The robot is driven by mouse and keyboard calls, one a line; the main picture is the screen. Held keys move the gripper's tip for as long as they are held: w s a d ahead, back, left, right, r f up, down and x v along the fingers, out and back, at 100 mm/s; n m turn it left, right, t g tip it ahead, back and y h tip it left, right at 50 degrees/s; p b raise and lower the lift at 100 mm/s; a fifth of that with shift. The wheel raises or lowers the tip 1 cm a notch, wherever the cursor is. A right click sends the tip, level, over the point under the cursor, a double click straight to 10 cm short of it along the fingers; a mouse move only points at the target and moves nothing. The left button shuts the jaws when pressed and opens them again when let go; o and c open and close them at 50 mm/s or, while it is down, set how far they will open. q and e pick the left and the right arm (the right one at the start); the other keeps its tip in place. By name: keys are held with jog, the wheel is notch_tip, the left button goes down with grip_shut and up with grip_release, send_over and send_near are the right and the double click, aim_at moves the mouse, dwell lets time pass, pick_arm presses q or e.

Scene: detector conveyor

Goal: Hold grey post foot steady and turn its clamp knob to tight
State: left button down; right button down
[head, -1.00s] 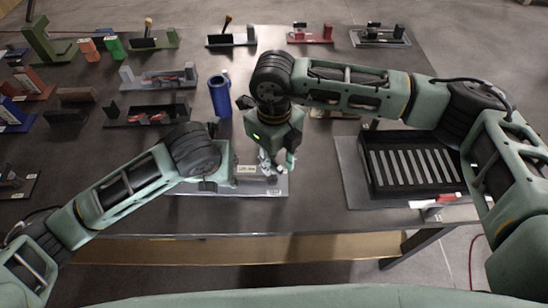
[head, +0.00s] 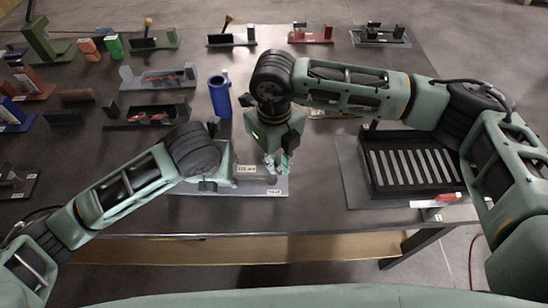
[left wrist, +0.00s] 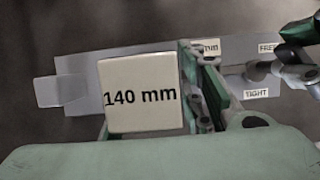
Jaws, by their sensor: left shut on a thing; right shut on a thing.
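The grey post foot (head: 215,191) lies near the table's front edge. In the left wrist view its flat grey plate (left wrist: 75,92) lies behind a pale block (left wrist: 140,95) marked 140 mm. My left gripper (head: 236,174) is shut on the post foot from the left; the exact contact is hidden. My right gripper (head: 274,163) comes from above and is shut on the clamp knob (left wrist: 262,71), beside the FREE label (left wrist: 269,48) and the TIGHT label (left wrist: 256,93). The right fingers mostly cover the knob, so its exact angle is unclear.
A black slotted tray (head: 412,160) stands on a grey mat to the right. A blue cylinder (head: 220,95) stands behind my left gripper. Several fixtures and coloured blocks fill the back and left. The table front between the post foot and tray is clear.

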jog(key=m, duration=0.3)
jog(key=shift+m, duration=2.3)
jog(key=c, duration=1.9)
grip_release()
jog(key=shift+o, duration=0.2)
jog(key=shift+r, duration=0.1)
notch_tip(320, 180, up, 12)
